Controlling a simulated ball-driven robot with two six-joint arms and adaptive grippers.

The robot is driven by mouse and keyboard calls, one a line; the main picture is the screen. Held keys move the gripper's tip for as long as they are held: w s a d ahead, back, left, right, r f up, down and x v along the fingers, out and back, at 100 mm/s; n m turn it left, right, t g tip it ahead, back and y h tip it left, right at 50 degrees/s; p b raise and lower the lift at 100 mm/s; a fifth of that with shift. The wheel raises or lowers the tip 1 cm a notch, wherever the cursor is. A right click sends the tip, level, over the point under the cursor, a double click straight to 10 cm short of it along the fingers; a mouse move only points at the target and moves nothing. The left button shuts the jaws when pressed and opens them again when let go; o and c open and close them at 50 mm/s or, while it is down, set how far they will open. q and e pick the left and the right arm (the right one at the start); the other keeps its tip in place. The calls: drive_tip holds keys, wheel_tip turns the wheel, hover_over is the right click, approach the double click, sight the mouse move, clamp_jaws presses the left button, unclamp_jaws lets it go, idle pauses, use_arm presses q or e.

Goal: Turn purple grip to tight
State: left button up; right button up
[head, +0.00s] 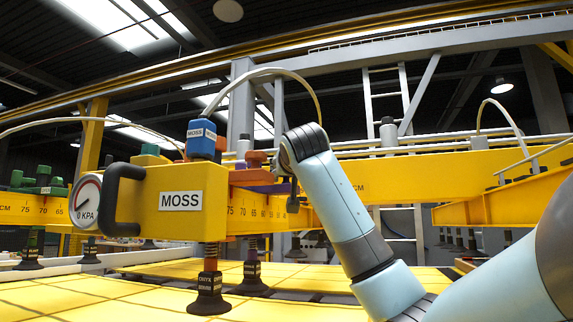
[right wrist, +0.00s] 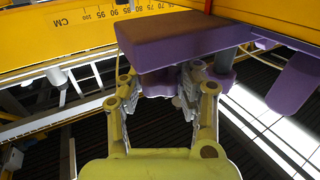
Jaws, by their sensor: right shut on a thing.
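A purple slide or clamp with a wide block (right wrist: 170,42) and smaller purple parts below it fills the top of the right wrist view. My right gripper (right wrist: 160,86) has its two fingers on either side of a small purple grip (right wrist: 155,90) under the block and is shut on it. The fingers partly hide the grip. In the head view, a purple strip (head: 265,189) shows on the yellow beam behind the MOSS block, and my right gripper (head: 292,193) is at its right end, mostly hidden. Any tight marking cannot be read. My left gripper is not in view.
The yellow MOSS block (head: 178,200) has a black handle (head: 118,200), a gauge (head: 86,202) reading KPA and a blue cap (head: 201,139). Suction cups (head: 209,295) hang below, over yellow panels (head: 110,300). A scaled yellow beam (head: 380,175) runs right.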

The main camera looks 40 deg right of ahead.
idle(0.4)
drive_tip(key=o, duration=1.2)
drive_tip(key=shift+s+a, duration=0.1)
drive_tip(key=v, duration=1.1)
drive_tip(key=shift+s+a, duration=0.2)
drive_tip(key=shift+a, duration=0.15)
